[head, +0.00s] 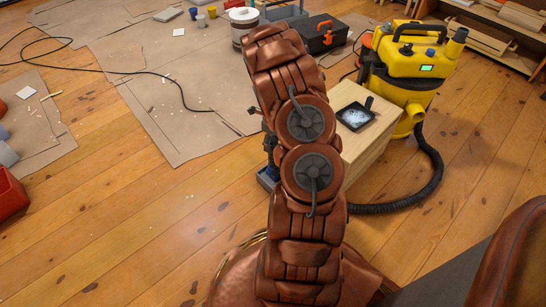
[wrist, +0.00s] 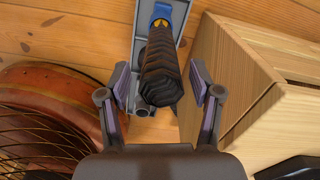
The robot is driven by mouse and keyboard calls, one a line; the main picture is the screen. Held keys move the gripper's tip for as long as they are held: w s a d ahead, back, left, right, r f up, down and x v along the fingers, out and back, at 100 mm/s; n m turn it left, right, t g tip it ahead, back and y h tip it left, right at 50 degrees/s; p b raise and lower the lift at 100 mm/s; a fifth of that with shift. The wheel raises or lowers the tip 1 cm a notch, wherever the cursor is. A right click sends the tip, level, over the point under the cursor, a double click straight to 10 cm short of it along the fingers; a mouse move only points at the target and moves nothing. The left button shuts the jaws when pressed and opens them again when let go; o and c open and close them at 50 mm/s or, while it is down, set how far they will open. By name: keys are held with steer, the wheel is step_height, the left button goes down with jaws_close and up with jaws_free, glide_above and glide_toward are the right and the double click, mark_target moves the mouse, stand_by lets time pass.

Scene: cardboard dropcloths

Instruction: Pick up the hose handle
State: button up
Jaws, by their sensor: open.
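The hose handle (wrist: 160,65) is a black ribbed grip with a blue and yellow collar at its far end. It sits in the middle of the wrist view. My gripper (wrist: 158,82) is open, with one finger on each side of the handle. Gaps show on both sides, so it is not clamped. In the head view my arm hides the handle and most of the gripper; a blue-grey piece (head: 267,178) shows just left of the arm near the floor.
A wooden box (wrist: 235,80) stands close to the right finger, with a black dustpan-like tray (head: 355,117) on top. A yellow vacuum (head: 415,65) with a black hose (head: 425,185) stands behind right. A black toolbox (head: 320,36) and white bucket (head: 241,22) are farther back.

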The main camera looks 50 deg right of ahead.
step_height(320, 180, down, 5)
steer(key=shift+b, duration=1.25)
jaws_close()
steer(key=shift+r, duration=0.15)
